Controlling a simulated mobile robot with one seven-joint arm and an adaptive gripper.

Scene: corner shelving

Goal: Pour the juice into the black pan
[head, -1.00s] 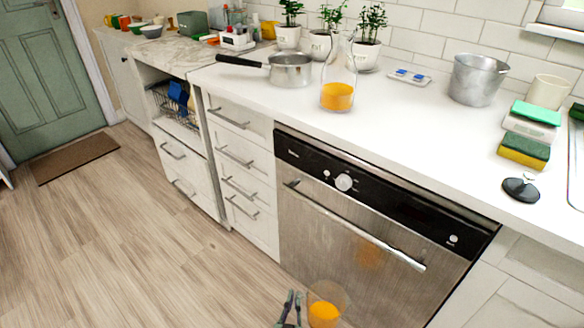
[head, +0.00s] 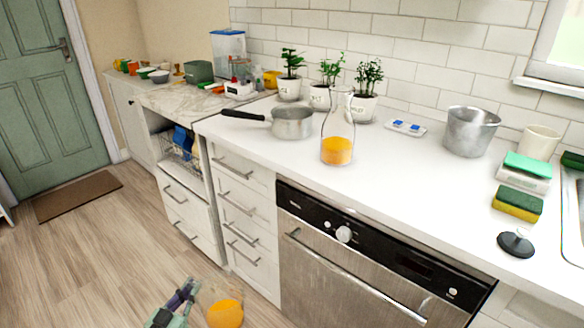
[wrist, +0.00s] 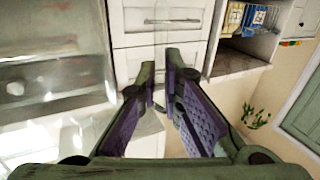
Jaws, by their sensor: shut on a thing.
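A silver saucepan with a black handle (head: 292,122) stands on the white counter, left of the carafe; I see no all-black pan. A clear glass of orange juice (head: 226,312) is low in the head view, beside the counter front and well below its top. My gripper (head: 190,288) is shut on this glass from the left. In the wrist view, my purple-padded fingers (wrist: 163,78) stand a little apart, and the clear glass between them is hardly visible. A clear carafe (head: 337,148) with orange juice stands on the counter to the right of the saucepan.
Potted plants (head: 322,97) line the wall behind the saucepan. A metal pot (head: 470,132), a cream mug (head: 539,142) and sponges (head: 517,203) stand at the right. The drawers (head: 240,205) and dishwasher (head: 350,262) front the counter. The counter's front middle is clear.

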